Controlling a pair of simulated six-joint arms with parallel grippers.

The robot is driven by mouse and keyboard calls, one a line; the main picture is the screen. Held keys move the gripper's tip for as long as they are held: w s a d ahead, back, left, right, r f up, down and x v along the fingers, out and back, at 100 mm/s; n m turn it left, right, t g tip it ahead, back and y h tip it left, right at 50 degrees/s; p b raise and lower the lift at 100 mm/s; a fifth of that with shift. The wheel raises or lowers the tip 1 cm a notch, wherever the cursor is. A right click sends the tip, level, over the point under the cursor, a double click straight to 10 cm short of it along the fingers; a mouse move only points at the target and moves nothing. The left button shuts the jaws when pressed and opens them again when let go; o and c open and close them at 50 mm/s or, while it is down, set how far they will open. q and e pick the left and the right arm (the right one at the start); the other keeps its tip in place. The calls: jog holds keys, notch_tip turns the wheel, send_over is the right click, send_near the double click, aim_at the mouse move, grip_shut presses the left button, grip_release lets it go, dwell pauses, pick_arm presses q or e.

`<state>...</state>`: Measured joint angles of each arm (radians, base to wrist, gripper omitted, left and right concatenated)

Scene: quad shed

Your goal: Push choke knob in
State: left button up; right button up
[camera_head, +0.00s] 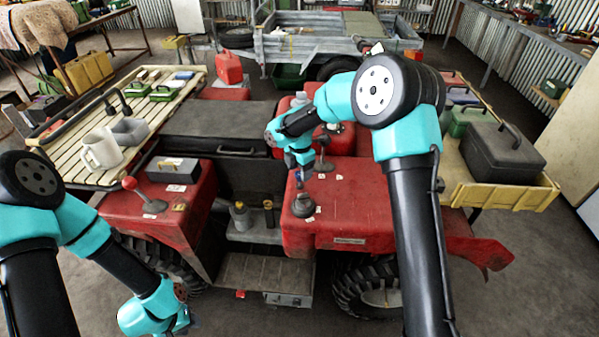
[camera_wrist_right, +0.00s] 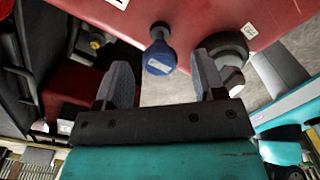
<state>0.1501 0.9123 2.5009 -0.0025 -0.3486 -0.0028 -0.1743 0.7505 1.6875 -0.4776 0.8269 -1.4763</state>
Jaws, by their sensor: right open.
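The choke knob appears to be the blue knob with a small pale label (camera_wrist_right: 159,58) on a dark stem in the right wrist view, standing out from the red bodywork (camera_wrist_right: 190,15). My right gripper (camera_wrist_right: 162,82) is open, with one finger on each side of the knob in that view; no contact shows. In the head view my right gripper (camera_head: 299,172) points down over the red quad panel (camera_head: 350,215), and the knob is mostly hidden there. My left gripper (camera_head: 188,322) is low at the bottom edge, apart from the quad, its fingers barely visible.
A dark round cap (camera_head: 303,205) stands on the red panel close to my right gripper. A red-knobbed lever (camera_head: 323,150) is just beyond. A grey box (camera_head: 173,169) and another lever (camera_head: 145,197) sit on the left fender.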

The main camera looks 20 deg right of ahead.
jog(key=shift+f, duration=0.6)
